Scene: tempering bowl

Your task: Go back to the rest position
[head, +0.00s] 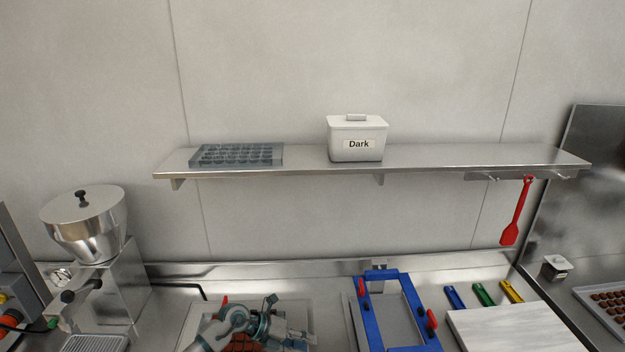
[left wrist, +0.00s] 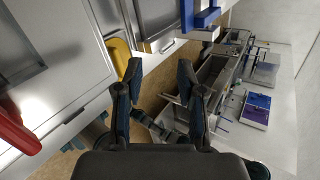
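My left gripper (head: 290,334) is low in the head view, over the counter left of the blue frame, with its arm coming in from the bottom left. In the left wrist view its two dark fingers (left wrist: 160,70) stand apart with nothing between them. A reddish-brown thing (head: 243,343) shows partly behind the arm; the arm hides most of it. My right gripper is not seen in either view.
A shelf (head: 450,158) holds a clear mould (head: 237,155) and a white "Dark" container (head: 357,140). A steel machine (head: 88,230) stands left. A blue frame (head: 368,318), coloured-handled tools (head: 483,294) and a white board (head: 515,328) lie right. A red spatula (head: 516,212) hangs from the shelf.

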